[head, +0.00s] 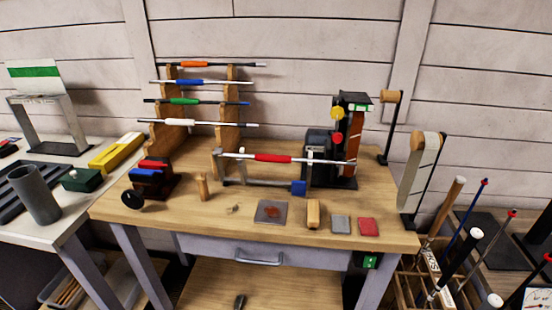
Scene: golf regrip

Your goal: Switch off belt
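A dark belt machine (320,155) stands at the back right of the wooden workbench. Its upright orange-brown belt (352,150) faces right. A yellow round knob or button (337,113) and a red round one (337,138) sit one above the other on its front left side. A small green-and-white patch shows near its top. A small green switch box (370,261) is fixed under the bench's front right corner. I cannot tell whether the belt is running or which control belongs to it. My gripper is not in view.
A shaft with a red grip (273,158) lies across supports in front of the machine. A rack (229,105) of several shafts stands behind left. A vise (152,177), small blocks and pads sit on the bench (240,229). Clubs stand in a crate at right.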

